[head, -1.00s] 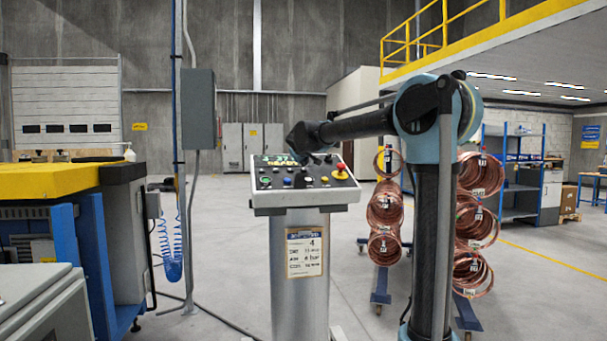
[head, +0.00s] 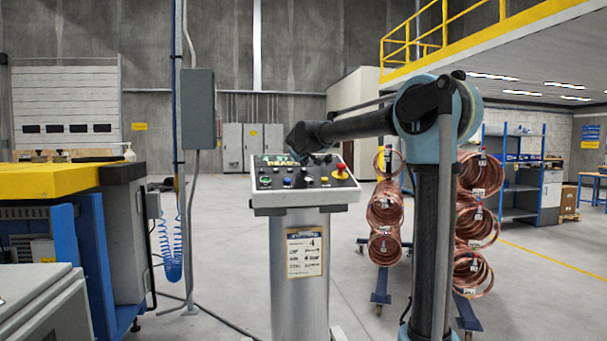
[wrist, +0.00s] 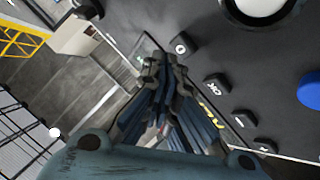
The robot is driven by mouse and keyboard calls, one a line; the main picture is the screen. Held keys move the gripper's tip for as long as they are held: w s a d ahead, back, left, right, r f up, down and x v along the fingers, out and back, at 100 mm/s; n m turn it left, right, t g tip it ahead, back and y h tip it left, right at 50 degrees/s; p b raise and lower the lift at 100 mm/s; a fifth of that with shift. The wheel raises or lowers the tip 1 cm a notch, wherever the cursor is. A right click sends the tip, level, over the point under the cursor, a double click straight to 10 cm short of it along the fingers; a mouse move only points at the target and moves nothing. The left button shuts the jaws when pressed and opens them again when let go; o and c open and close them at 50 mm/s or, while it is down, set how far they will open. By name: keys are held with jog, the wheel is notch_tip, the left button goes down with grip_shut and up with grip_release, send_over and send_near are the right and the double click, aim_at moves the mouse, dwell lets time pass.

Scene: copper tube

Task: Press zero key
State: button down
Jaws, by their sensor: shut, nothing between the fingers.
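A red knob (head: 341,170) stands on the panel's right side. Copper coils (head: 385,205) hang on a cart behind. A yellow-topped bench (head: 50,176) stands left.

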jog(key=shift+w+a+f, duration=0.15)
jog(key=shift+w+f, duration=0.15)
jog(key=shift+f, duration=0.45)
dwell(0.9)
jog(key=shift+r, duration=0.1)
jog(key=shift+s+r, duration=0.3)
jog(key=shift+r, duration=0.45)
jog(key=r, duration=0.1)
jog(key=s+r, duration=0.1)
jog(key=r, duration=0.1)
jog(key=s+r, duration=0.1)
jog(key=shift+d+r, duration=0.25)
jog(key=shift+d, duration=0.15)
jog(key=shift+d, duration=0.1)
dwell(0.7)
